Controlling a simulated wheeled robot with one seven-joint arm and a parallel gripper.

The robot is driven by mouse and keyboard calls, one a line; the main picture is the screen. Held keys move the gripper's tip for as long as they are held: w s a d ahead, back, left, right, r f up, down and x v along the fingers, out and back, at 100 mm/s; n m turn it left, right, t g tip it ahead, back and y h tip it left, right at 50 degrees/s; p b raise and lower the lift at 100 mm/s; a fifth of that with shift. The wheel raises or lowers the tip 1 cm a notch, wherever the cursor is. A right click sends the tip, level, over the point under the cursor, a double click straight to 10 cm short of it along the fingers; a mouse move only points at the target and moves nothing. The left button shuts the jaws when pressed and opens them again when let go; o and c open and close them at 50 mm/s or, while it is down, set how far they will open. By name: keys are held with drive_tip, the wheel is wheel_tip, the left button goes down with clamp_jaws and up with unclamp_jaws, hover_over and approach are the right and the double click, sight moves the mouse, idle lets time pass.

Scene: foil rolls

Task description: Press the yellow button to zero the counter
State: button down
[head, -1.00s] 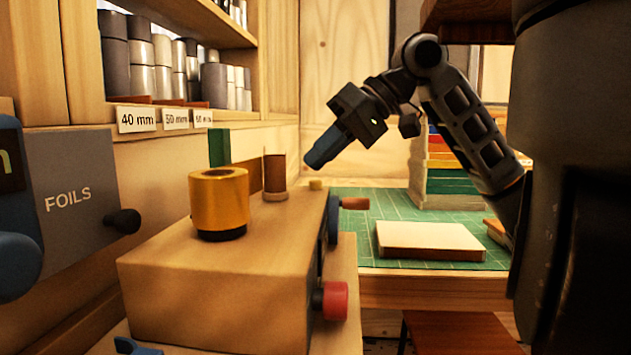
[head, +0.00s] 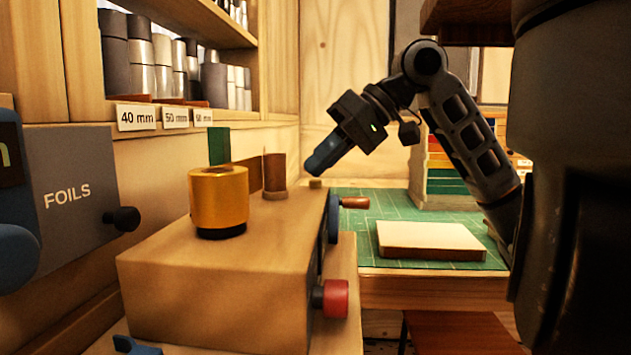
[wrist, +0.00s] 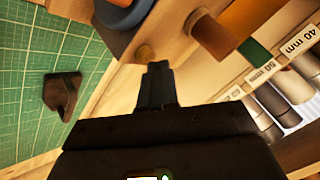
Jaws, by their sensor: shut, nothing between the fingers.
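The yellow button (head: 315,183) is a small knob on the far end of the wooden machine's top (head: 215,275). It looks darker in the head view, close under my gripper's tip. In the wrist view the yellow button (wrist: 145,54) is just beyond the fingertips. My gripper (head: 314,170) is shut and empty, tilted down and to the left. It also shows in the wrist view (wrist: 157,66). The fingertips are at or just above the button; I cannot tell whether they touch it. No counter display is clearly identifiable.
A pale block (head: 430,238) lies on the green mat (head: 380,208). Shelved rolls are at the left.

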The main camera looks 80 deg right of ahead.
drive_tip(key=shift+a+f+b, duration=0.15)
drive_tip(key=shift+f+b, duration=0.25)
drive_tip(key=shift+f, duration=0.4)
idle(0.7)
drive_tip(key=shift+r, duration=0.15)
drive_tip(key=shift+w+d+r+p, duration=0.1)
drive_tip(key=shift+d+r+p, duration=0.05)
drive_tip(key=shift+r+p, duration=0.35)
drive_tip(key=shift+w+d+r+p, duration=0.1)
drive_tip(key=shift+r+p, duration=0.3)
drive_tip(key=shift+p, duration=0.15)
wheel_tip(320, 180, up, 5)
drive_tip(key=p, duration=0.5)
drive_tip(key=shift+s+r, duration=0.1)
drive_tip(key=shift+r, duration=0.1)
drive_tip(key=shift+f, duration=0.1)
